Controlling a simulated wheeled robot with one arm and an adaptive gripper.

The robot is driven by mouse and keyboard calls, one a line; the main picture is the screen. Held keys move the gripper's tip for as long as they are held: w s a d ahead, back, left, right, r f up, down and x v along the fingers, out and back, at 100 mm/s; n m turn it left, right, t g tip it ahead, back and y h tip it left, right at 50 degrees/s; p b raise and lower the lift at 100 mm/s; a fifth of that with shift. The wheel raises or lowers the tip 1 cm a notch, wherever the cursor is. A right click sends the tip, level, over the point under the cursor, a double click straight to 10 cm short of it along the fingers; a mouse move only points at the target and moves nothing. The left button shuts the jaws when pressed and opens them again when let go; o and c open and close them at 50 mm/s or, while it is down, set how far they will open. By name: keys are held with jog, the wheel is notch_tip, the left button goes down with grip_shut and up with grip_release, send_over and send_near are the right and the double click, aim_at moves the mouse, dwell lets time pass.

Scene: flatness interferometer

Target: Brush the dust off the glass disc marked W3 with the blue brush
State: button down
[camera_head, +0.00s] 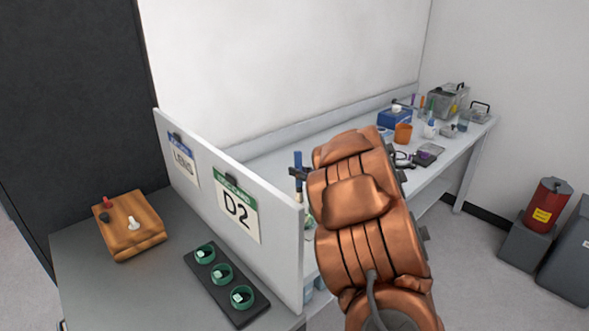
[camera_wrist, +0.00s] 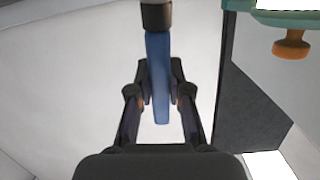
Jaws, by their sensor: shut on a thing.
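My gripper (camera_wrist: 161,92) is shut on the blue brush (camera_wrist: 158,65), with a finger on each side of its blue handle. The brush has a dark collar at the top of the wrist view; its bristles are out of that picture. In the head view the blue handle (camera_head: 298,158) stands roughly upright at my gripper (camera_head: 297,174), beside the white partition. No mark W3 is readable in either view, so I cannot tell which thing is that disc. My copper arm hides part of the bench behind the partition.
The white partition (camera_head: 280,210) carries a D2 sign (camera_head: 238,211) and another sign. Left of it are a black tray (camera_head: 196,268) with three green-ringed pieces and a wooden box (camera_head: 128,232). A pale green rim with an orange knob (camera_wrist: 291,45) is close at right. Cups and cases crowd the far bench.

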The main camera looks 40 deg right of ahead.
aim_at(300, 188)
jog(key=shift+s+f+b, duration=0.1)
jog(key=shift+f+b, duration=2.45)
jog(key=shift+f, duration=0.3)
jog(key=shift+f, duration=0.55)
jog(key=shift+s+d+p, duration=0.5)
jog(key=shift+d+p, duration=0.3)
jog(key=shift+p, duration=0.25)
jog(key=shift+s+d+p, duration=0.45)
jog(key=shift+d+p, duration=0.3)
jog(key=shift+p, duration=0.3)
jog(key=shift+r, duration=0.2)
jog(key=shift+r+p, duration=0.4)
jog(key=shift+p, duration=0.2)
jog(key=shift+a, duration=0.1)
jog(key=shift+w+a, duration=0.45)
jog(key=shift+a, duration=0.25)
jog(key=shift+w+a, duration=0.4)
jog(key=shift+a, duration=0.3)
